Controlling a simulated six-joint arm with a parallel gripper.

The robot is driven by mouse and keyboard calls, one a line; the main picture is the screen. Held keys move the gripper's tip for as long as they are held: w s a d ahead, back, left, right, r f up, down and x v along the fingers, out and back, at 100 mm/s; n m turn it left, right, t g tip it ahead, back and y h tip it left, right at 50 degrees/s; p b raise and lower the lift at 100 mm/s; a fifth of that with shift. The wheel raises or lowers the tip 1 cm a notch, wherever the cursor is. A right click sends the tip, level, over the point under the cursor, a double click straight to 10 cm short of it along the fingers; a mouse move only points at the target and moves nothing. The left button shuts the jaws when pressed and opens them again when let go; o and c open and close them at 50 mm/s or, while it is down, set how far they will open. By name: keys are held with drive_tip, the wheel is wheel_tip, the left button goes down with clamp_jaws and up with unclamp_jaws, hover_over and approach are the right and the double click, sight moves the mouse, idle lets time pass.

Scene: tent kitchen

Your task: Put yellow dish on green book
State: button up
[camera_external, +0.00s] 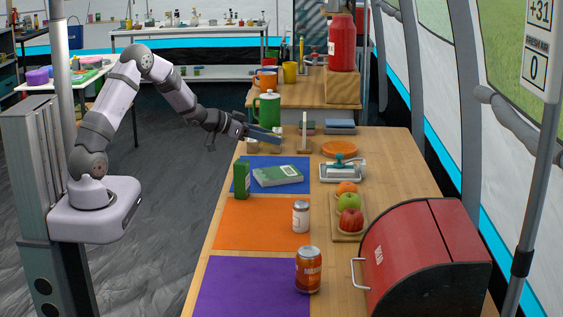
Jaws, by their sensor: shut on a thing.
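The green book (280,176) lies flat on the blue mat (300,161), with nothing on top of it. My gripper (264,134) is past the book's far edge, low over the table and pointing right. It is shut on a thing. A small pale yellowish dish-like shape (275,148) shows just below the fingers, partly hidden by them; it looks like the yellow dish, but its outline is too small to be sure.
A green carton (242,180) stands left of the book. A green pot (268,109) stands behind my gripper, with an upright wooden holder (304,134) to the right. An orange plate (339,148) and a butter dish (342,171) lie farther right.

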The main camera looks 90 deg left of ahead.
sight(269, 172)
drive_tip(key=shift+f+b, duration=0.55)
drive_tip(key=shift+f, duration=4.15)
drive_tip(key=shift+f, duration=0.1)
drive_tip(key=shift+f, duration=0.15)
drive_tip(key=o, duration=1.1)
drive_tip(key=shift+r, duration=0.3)
drive_tip(key=v, duration=1.2)
